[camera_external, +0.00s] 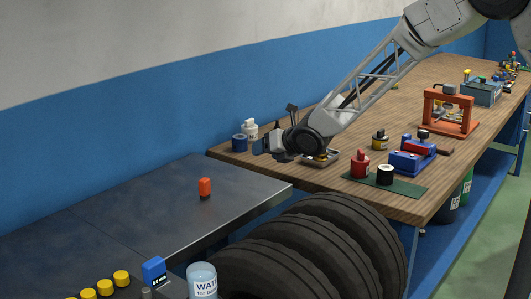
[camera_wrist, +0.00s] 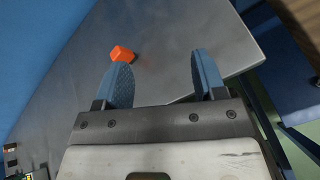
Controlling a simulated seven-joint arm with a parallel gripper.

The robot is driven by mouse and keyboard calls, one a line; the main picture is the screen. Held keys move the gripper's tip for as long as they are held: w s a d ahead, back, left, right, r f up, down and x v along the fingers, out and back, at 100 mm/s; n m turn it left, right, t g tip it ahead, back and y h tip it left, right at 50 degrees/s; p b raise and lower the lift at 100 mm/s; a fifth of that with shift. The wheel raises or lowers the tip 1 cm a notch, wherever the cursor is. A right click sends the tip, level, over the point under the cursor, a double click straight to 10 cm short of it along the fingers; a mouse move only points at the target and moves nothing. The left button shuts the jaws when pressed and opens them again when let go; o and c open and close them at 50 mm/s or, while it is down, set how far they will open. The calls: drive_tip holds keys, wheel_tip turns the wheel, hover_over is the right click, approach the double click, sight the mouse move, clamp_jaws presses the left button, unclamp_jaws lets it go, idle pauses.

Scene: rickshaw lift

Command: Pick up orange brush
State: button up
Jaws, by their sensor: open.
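The orange brush (camera_external: 205,186) stands upright on the dark metal table (camera_external: 120,215), orange part on top and a dark part below. In the wrist view the orange brush (camera_wrist: 122,54) shows just beyond the tip of the left finger, on the grey tabletop (camera_wrist: 165,40). My gripper (camera_wrist: 158,75) is open, with two blue pads spread apart and nothing between them. In the external view my gripper (camera_external: 268,142) is at the near left end of the wooden bench, to the right of the brush and apart from it.
The wooden bench (camera_external: 330,178) carries a blue cup (camera_external: 239,143), a white bottle (camera_external: 250,130), a red can (camera_external: 360,164) and a blue vise (camera_external: 412,155). Black tires (camera_external: 330,240) stand in front. The metal table around the brush is clear.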

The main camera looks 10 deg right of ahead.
sight(208, 187)
drive_tip(key=s+a+f+n+y, duration=0.1)
drive_tip(key=a+f+n, duration=0.1)
drive_tip(key=a, duration=0.2)
drive_tip(key=a+f+n+y, duration=0.1)
drive_tip(key=a+f+n, duration=0.2)
drive_tip(key=a, duration=0.1)
drive_tip(key=s+a+f+n+g+y, duration=0.1)
drive_tip(key=a+f+n, duration=0.1)
drive_tip(key=a+n, duration=0.1)
drive_tip(key=shift+s+a+f, duration=0.2)
drive_tip(key=shift+a, duration=0.25)
drive_tip(key=shift+s+a+f, duration=0.15)
drive_tip(key=shift+a, duration=0.25)
drive_tip(key=shift+x, duration=1.3)
drive_tip(key=shift+w, duration=0.1)
drive_tip(key=shift+x, duration=2.5)
drive_tip(key=shift+f, duration=0.2)
drive_tip(key=shift+c, duration=0.5)
drive_tip(key=c, duration=0.9)
